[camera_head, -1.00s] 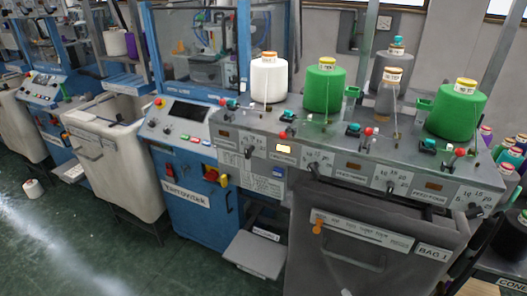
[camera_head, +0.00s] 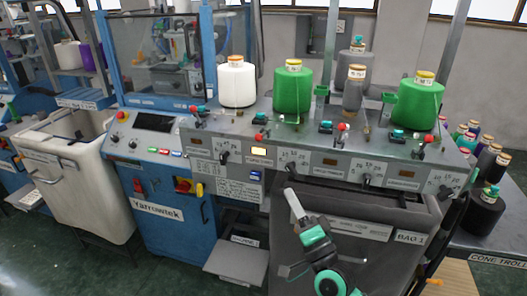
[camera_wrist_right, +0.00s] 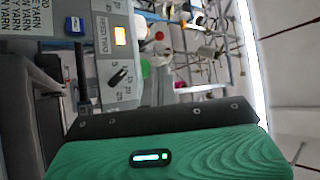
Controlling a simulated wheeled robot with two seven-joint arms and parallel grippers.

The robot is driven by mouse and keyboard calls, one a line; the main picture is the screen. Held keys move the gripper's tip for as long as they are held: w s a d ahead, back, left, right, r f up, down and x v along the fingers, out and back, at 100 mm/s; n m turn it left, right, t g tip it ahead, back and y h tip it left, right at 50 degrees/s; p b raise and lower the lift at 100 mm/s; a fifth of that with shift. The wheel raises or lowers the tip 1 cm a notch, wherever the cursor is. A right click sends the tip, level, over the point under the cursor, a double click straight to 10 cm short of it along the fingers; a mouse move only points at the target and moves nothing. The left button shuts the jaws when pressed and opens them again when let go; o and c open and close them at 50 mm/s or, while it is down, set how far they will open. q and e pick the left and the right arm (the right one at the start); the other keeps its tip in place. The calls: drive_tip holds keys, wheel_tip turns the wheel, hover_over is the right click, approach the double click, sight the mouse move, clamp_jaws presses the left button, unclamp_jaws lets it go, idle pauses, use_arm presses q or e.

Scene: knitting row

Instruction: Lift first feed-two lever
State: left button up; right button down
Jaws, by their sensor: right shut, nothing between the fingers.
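In the head view, the feed-two lever (camera_head: 259,137) has a red knob and hangs down over the panel front, above a lit amber lamp (camera_head: 259,151). A green fitting (camera_head: 261,118) is just behind it. My right gripper (camera_head: 292,194) is shut and empty. It is in front of the grey bin, below and right of the lever, pointing up and left, apart from it. In the right wrist view, the feed-two label (camera_wrist_right: 103,36), lit lamp (camera_wrist_right: 120,36) and a black dial pointer (camera_wrist_right: 118,77) show beyond the green gripper body. My left gripper is out of view.
White (camera_head: 237,84) and green (camera_head: 293,90) yarn cones stand on top of the machine. Other red-knobbed levers (camera_head: 344,127) line the panel. Black dial pointers (camera_head: 290,168) stick out below. The grey bin (camera_head: 395,262) is under the panel. A cone trolley (camera_head: 497,236) stands at right.

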drive_tip(key=p, duration=0.5)
approach(261, 140)
drive_tip(key=x, duration=0.5)
drive_tip(key=shift+w+a+r, duration=0.1)
drive_tip(key=shift+w, duration=0.1)
drive_tip(key=shift+w+a+r, duration=0.2)
drive_tip(key=shift+w+a, duration=0.1)
drive_tip(key=shift+w, duration=0.3)
drive_tip(key=shift+r, duration=0.1)
